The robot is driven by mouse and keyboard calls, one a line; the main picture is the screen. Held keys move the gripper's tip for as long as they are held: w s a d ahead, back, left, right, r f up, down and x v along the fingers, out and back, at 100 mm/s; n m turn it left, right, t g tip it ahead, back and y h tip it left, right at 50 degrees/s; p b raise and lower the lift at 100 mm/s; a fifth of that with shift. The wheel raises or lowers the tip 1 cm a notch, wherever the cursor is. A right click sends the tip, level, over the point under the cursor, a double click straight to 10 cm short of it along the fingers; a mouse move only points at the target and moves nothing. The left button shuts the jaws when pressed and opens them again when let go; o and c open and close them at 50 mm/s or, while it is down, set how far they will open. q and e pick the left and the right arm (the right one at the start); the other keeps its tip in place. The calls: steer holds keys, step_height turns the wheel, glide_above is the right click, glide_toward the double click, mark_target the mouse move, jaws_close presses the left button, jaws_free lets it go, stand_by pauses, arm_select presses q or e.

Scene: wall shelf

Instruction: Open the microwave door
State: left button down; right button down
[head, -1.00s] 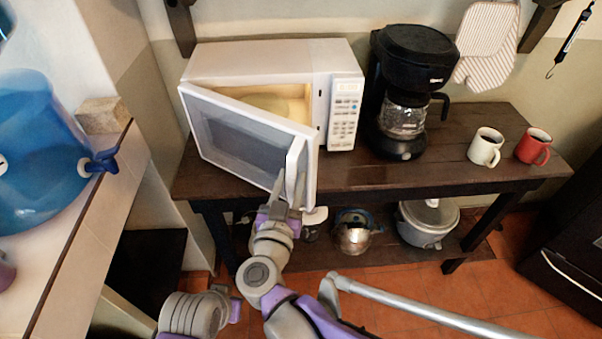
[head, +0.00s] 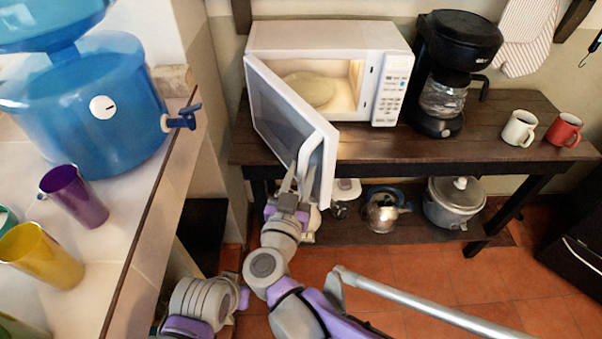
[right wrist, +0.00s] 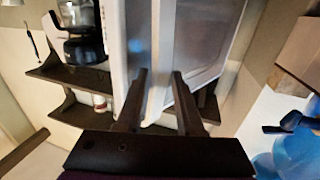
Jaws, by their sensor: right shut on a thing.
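The white microwave (head: 330,36) stands on the wooden table. Its door (head: 277,112), hinged at the left, stands well open, and the lit inside with a round plate (head: 309,90) shows. My right gripper (head: 293,180) is shut on the door handle (head: 308,152) at the door's free edge, near its lower end. In the right wrist view the gripper's two dark fingers (right wrist: 158,98) reach to the white door. My left gripper is not in view; only part of a grey and purple arm shows at the bottom left.
A black coffee maker (head: 447,75) stands right of the microwave, then a white mug (head: 519,128) and a red mug (head: 563,130). A kettle (head: 381,213) and a pot (head: 453,205) sit on the lower shelf. A counter (head: 125,215) with a blue water dispenser (head: 95,110) and cups is at left.

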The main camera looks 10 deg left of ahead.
steer(key=shift+s+a, duration=0.2)
steer(key=shift+a, duration=0.2)
steer(key=shift+r, duration=0.1)
steer(key=c, duration=0.5)
jaws_free()
steer(key=shift+s, duration=0.1)
steer(key=s, duration=1)
steer(key=shift+s+a, duration=0.3)
steer(key=shift+a, duration=0.05)
